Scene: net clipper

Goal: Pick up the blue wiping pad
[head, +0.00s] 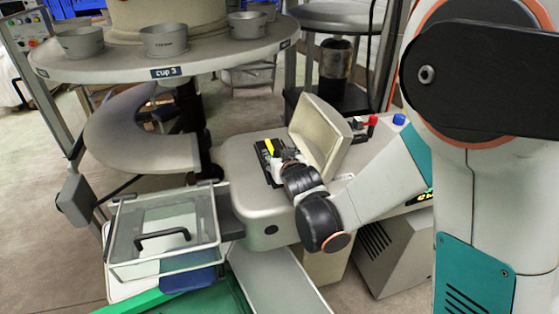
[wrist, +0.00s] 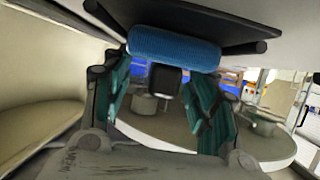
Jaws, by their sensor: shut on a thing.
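The blue wiping pad (wrist: 175,47) shows in the wrist view as a ribbed, rounded blue block under a dark flat plate. The teal fingers of my gripper (wrist: 162,78) reach up on either side to the pad's lower edge and are shut on it. In the head view my gripper (head: 273,160) is over the grey machine, in front of its raised beige lid. I cannot make out the pad there; my wrist and the small dark and yellow parts cover that spot.
The raised lid (head: 322,135) stands close right of my gripper. A round table (head: 110,70) with several grey cups is at the back left. A clear-lidded box (head: 165,225) with a black handle stands at the front left.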

